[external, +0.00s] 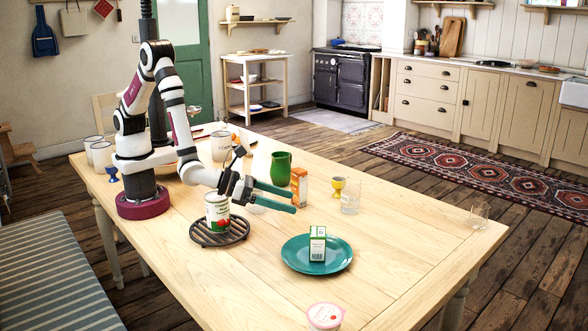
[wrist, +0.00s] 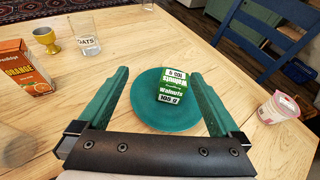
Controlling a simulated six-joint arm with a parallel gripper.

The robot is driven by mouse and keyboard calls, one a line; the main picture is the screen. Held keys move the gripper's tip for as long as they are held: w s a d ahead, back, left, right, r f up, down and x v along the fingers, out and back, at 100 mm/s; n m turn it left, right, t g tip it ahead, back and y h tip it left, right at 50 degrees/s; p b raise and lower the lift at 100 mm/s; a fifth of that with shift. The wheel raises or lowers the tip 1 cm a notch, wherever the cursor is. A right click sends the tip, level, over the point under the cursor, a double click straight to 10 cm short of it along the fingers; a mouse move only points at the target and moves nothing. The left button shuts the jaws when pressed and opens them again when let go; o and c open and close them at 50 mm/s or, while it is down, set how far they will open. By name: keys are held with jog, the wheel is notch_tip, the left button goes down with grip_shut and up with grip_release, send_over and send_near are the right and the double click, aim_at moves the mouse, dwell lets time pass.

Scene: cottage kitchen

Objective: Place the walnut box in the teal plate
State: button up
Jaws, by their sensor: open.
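The walnut box (external: 317,244), a small green and white carton, stands on the teal plate (external: 291,254) on the wooden table. In the wrist view the walnut box (wrist: 172,89) is at the middle of the teal plate (wrist: 146,100), with its printed label showing. My gripper (external: 292,199) is open and empty, with its green fingers above the table to the upper left of the plate. In the wrist view my gripper (wrist: 160,88) has its fingers spread on either side of the plate, apart from the box.
A tomato can (external: 217,213) sits on a black trivet (external: 219,232) below my arm. An orange carton (external: 299,187), green jug (external: 281,168), yellow egg cup (external: 338,188) and glass (external: 350,197) stand behind. A pink-lidded tub (external: 325,316) is near the front. The table's right side is mostly clear.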

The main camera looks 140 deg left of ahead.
jog(key=s+a+r+n+g+y, duration=0.2)
jog(key=s+r+n+g, duration=0.4)
jog(key=s+r+n, duration=0.45)
jog(key=s+d+r+n+g+h, duration=0.1)
jog(key=s+d+n+g+h, duration=0.35)
jog(key=s, duration=1.35)
jog(key=s+d+n+t+h, duration=0.1)
jog(key=s+d+n+h, duration=0.1)
jog(key=d, duration=0.4)
jog(key=s+d+f+n+t+h, duration=0.1)
jog(key=s+d+n+h, duration=0.1)
jog(key=d, duration=0.5)
jog(key=shift+s+f+h, duration=0.25)
jog(key=shift+s+h, duration=0.65)
jog(key=shift+h, duration=0.35)
